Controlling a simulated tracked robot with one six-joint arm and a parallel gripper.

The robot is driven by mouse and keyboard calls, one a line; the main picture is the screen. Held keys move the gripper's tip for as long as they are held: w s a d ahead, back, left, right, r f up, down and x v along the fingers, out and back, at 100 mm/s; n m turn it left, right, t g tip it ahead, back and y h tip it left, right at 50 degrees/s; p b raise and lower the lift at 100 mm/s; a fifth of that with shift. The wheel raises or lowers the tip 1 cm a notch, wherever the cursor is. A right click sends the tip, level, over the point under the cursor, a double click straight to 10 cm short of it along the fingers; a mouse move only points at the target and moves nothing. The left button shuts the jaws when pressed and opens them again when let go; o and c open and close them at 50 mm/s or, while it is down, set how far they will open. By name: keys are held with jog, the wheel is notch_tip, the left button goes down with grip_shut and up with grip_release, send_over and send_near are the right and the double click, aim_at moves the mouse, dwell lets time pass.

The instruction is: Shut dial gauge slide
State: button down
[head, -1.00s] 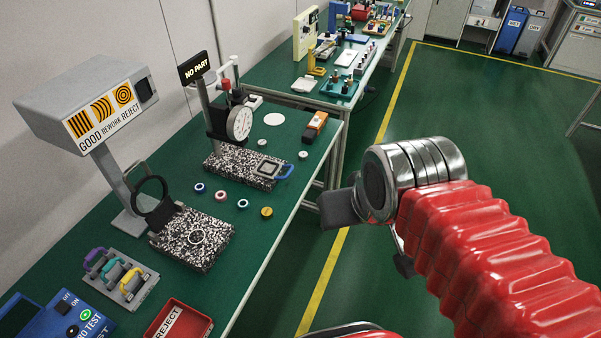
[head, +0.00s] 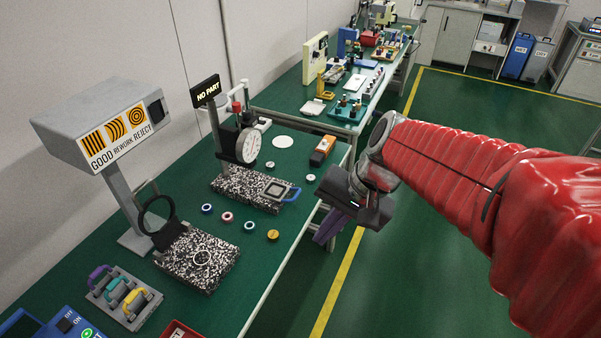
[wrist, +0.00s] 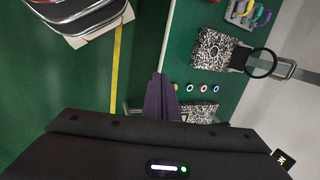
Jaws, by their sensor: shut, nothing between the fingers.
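The dial gauge (head: 247,145) stands on a speckled granite base on the green bench, under a lit "NO PART" sign (head: 205,91). Its slide (head: 278,190), a grey square frame with a blue handle (head: 293,194), sits at the right end of the base, out from under the dial. My gripper (head: 327,228) is just off the bench's right edge, to the right of and below the blue handle, apart from it. Its purple fingers are together and empty. They also show in the wrist view (wrist: 161,95), where part of the speckled base (wrist: 200,110) is partly hidden by my gripper body.
Several small rings (head: 227,216) lie in front of the gauge base. An orange-black tool (head: 322,150) lies behind the handle. A second speckled block (head: 198,258) with a ring-shaped magnifier stands nearer, beside a rack of coloured handles (head: 124,297). The floor right of the bench is clear.

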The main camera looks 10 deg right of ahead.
jog(key=w+d+f+m+y, duration=0.3)
jog(key=w+f+m+y, duration=0.45)
jog(key=w, duration=0.55)
jog(key=w+d+f+m+t+y, duration=0.1)
jog(key=w+d+f+m+t, duration=0.5)
jog(key=w+d+f+m, duration=0.2)
jog(key=d+f+m, duration=0.2)
jog(key=d+m, duration=0.1)
jog(key=shift+w+d+f+t, duration=0.2)
jog(key=shift+w+t, duration=0.1)
jog(key=shift+t, duration=0.1)
jog(key=shift+a, duration=0.1)
jog(key=x, duration=1.3)
jog(key=shift+w+a, duration=0.3)
jog(key=shift+w, duration=0.15)
